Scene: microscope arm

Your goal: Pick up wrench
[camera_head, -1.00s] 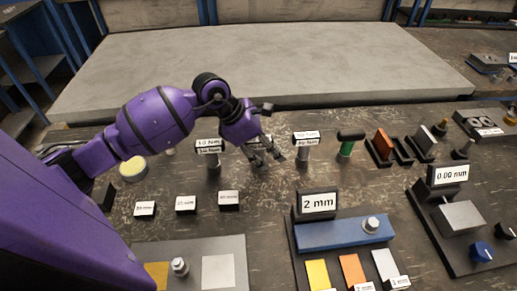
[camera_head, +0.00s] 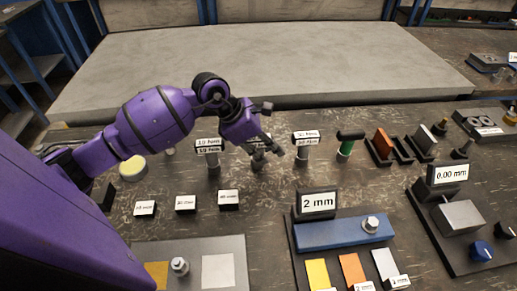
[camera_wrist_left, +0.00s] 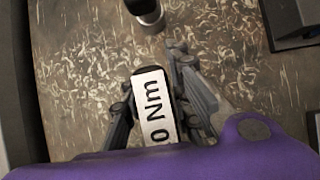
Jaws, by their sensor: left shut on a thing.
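My left gripper (camera_head: 268,157) reaches down from the purple arm at the back middle of the bench, and its fingers are shut on the middle wrench (camera_head: 257,161). In the left wrist view this wrench (camera_wrist_left: 156,103) sits between the two fingers (camera_wrist_left: 159,117), its white label ending in "0 Nm". The fingers and purple arm hide much of it in the head view. I cannot tell whether it is clear of the bench. Two similar labelled wrenches stand upright on either side, a left one (camera_head: 208,158) and a right one (camera_head: 304,148). My right gripper is out of view.
Small labelled blocks (camera_head: 186,203) lie in front of the wrenches. A blue gauge bar (camera_head: 345,232) with a "2 mm" sign is front centre. A grey slab (camera_head: 330,60) lies behind.

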